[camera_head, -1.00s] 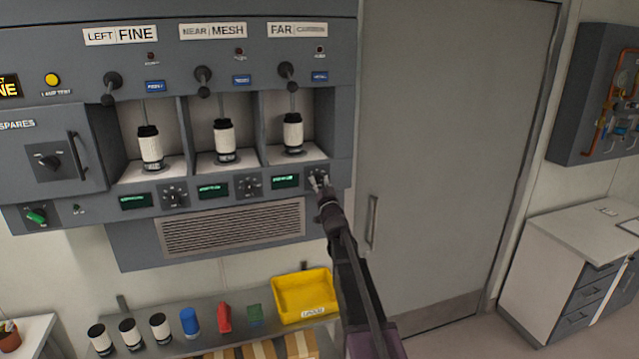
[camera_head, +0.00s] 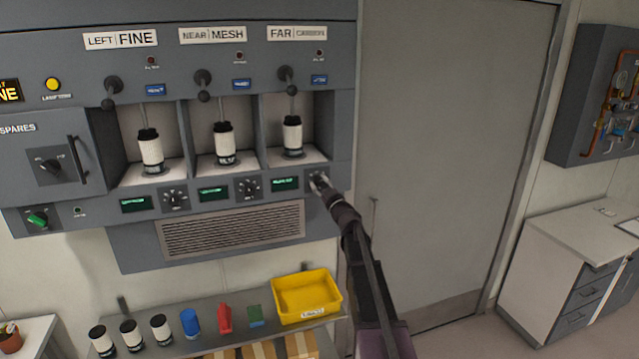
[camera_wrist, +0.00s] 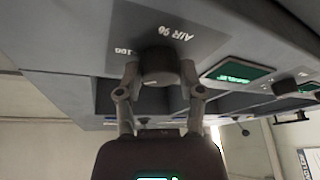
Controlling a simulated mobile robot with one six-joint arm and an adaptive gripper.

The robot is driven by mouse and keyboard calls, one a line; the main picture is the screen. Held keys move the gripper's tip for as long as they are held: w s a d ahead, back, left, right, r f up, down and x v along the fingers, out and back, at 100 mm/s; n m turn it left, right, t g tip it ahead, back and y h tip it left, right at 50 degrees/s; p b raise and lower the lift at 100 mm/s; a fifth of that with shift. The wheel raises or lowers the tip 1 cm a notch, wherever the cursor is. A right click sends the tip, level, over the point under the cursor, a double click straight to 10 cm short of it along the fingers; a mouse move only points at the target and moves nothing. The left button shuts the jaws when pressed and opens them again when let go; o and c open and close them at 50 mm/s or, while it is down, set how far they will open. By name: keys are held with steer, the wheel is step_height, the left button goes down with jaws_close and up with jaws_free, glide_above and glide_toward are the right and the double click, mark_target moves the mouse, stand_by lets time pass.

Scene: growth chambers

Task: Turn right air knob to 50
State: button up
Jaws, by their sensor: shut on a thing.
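The right air knob (camera_wrist: 158,68) is a dark round knob under an "AIR %" label in the wrist view. My gripper (camera_wrist: 158,84) has a finger on each side of it and is shut on it. In the head view my gripper (camera_head: 317,181) is at the panel's lower right, under the FAR CARBON bay, and mostly hides this knob. A green display (camera_head: 285,184) is just left of it; its text is too small to read. The knob's pointer and setting cannot be made out.
Two other knobs, the middle one (camera_head: 248,187) and the left one (camera_head: 174,199), sit along the same strip. A yellow bin (camera_head: 306,297) and several small items stand on the shelf below. A grey door (camera_head: 440,150) is to the right.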

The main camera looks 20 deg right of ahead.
steer(key=n+p, duration=0.1)
steer(key=n, duration=0.1)
steer(key=n+g+y, duration=0.1)
steer(key=n, duration=0.1)
steer(key=n+g+y+p, duration=0.1)
steer(key=n, duration=0.1)
steer(key=shift+w+d+r+n+p, duration=0.1)
steer(key=shift+r+n+p, duration=0.2)
steer(key=shift+n+p, duration=0.1)
steer(key=n+g+p, duration=0.2)
steer(key=n, duration=0.2)
steer(key=shift+n, duration=0.4)
steer(key=shift+f+p, duration=0.1)
steer(key=shift+p, duration=0.2)
steer(key=o, duration=1.2)
steer(key=shift+c, duration=0.2)
